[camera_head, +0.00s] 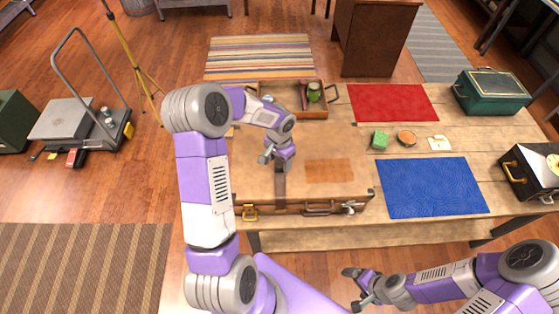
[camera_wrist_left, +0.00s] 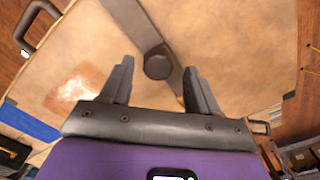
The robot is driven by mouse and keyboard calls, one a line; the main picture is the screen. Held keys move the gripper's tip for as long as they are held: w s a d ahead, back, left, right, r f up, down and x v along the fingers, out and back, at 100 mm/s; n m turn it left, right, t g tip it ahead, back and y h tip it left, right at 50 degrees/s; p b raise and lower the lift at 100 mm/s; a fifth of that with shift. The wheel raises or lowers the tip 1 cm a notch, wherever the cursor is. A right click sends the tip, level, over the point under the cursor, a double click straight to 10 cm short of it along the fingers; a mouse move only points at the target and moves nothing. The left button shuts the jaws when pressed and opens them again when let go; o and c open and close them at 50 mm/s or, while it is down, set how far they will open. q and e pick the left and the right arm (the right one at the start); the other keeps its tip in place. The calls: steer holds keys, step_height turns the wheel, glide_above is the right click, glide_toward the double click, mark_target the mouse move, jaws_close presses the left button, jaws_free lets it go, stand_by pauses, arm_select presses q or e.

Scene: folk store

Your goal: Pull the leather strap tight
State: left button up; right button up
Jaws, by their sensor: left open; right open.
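A large tan suitcase (camera_head: 245,175) lies flat and shut on the wooden table, with a dark handle (camera_head: 320,208) on its near side. The brown leather strap (camera_head: 280,190) runs over the lid to the near edge. In the left wrist view the strap (camera_wrist_left: 128,15) crosses the lid at a slant, with a dark round piece (camera_wrist_left: 158,66) on it. My left gripper (camera_head: 266,158) is over the lid at the strap, open, its fingers either side of the round piece; contact is unclear. My right gripper (camera_head: 352,285) is open and empty, in front of the table.
A black box (camera_head: 520,180) sits at the right edge.

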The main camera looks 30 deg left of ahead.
arm_select(q)
step_height(320, 180, up, 7)
steer(key=shift+f, duration=0.1)
arm_select(e)
steer(key=shift+s+f, duration=0.1)
stand_by(0.9)
